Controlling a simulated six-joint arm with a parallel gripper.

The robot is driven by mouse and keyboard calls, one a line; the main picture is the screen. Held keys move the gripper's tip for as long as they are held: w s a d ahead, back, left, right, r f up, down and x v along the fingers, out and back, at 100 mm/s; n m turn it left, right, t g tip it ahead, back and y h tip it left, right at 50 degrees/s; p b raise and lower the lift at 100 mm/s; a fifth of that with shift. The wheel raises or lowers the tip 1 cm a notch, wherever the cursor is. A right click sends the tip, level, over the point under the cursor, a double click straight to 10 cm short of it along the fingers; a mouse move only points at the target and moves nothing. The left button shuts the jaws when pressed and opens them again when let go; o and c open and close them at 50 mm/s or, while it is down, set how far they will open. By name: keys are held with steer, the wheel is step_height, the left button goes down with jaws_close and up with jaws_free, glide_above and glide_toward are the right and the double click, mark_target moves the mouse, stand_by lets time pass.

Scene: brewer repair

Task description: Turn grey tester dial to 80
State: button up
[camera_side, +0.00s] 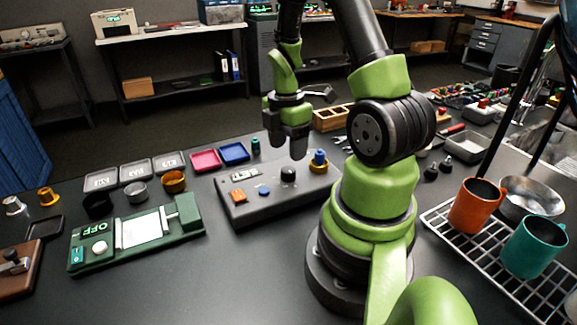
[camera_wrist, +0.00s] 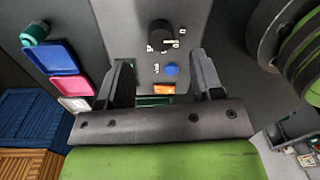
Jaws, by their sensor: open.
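The grey tester (camera_side: 262,204) is a low, sloped dark grey box in the middle of the bench. Its round dark dial (camera_side: 288,174) stands up from the panel; in the wrist view the dial (camera_wrist: 160,34) is beyond the fingers, with small white labels around it, too small to read. The panel also has a blue button (camera_side: 264,191) and an orange switch (camera_side: 238,195). My gripper (camera_side: 291,148) is open and empty, pointing down above the tester, apart from the dial. In the wrist view its two fingers frame the button and switch.
A brass ring with a blue-topped piece (camera_side: 319,160) sits at the tester's right end. A green OFF-labelled device (camera_side: 134,238) lies left. Pink (camera_side: 206,160) and blue (camera_side: 234,152) trays are behind. A wire rack with an orange mug (camera_side: 475,206) and a teal mug (camera_side: 533,247) stands right.

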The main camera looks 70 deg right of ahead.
mark_target(289, 169)
step_height(289, 169, down, 6)
steer(key=shift+s+a+r, duration=0.1)
stand_by(0.4)
steer(key=c, duration=0.9)
